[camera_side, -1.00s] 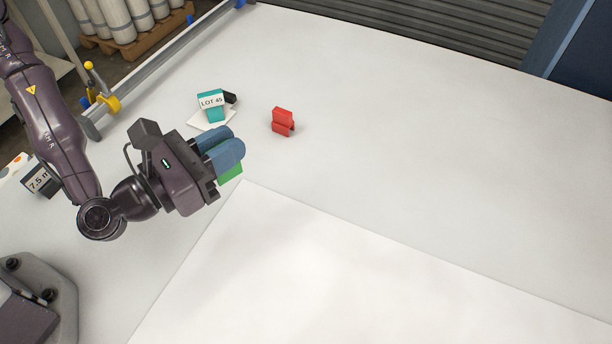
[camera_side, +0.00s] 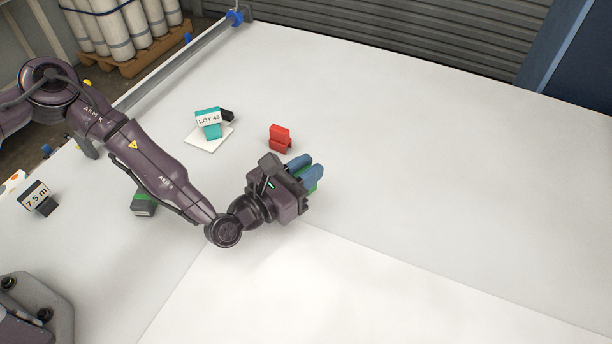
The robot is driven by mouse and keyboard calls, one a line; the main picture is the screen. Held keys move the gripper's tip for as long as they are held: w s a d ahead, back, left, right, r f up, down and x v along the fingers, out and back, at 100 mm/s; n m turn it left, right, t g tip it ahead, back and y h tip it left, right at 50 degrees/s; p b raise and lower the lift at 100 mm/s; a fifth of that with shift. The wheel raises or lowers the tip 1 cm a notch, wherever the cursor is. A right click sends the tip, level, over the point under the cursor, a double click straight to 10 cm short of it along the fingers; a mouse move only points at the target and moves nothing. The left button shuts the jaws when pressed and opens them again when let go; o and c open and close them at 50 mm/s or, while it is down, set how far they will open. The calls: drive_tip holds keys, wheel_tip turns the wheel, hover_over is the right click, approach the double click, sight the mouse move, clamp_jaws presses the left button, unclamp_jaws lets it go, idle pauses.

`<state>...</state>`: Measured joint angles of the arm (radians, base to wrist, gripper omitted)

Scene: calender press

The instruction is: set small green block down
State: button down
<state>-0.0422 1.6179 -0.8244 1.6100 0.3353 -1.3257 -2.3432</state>
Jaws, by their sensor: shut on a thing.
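My gripper (camera_side: 309,172) has blue fingers and is shut on the small green block (camera_side: 313,186). Only a thin part of the green block shows, below and between the fingers, and the rest is hidden. The gripper is right of the middle of the left half of the table, just below and right of a red block. I cannot tell whether the green block touches the table.
The red block (camera_side: 280,138) stands close above the gripper. A teal block labelled LOT 45 (camera_side: 209,122) is on a white square (camera_side: 217,141), with a black piece beside it. A green and dark block (camera_side: 143,203) is partly behind my arm. A 7.5 m tag (camera_side: 37,195) stands left. Table right is clear.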

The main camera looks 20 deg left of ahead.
drive_tip(key=shift+f, duration=1.15)
drive_tip(key=c, duration=1.1)
unclamp_jaws()
drive_tip(key=shift+f, duration=0.1)
drive_tip(key=shift+o, duration=0.2)
drive_tip(key=v, duration=1.2)
drive_tip(key=shift+s+a, duration=0.1)
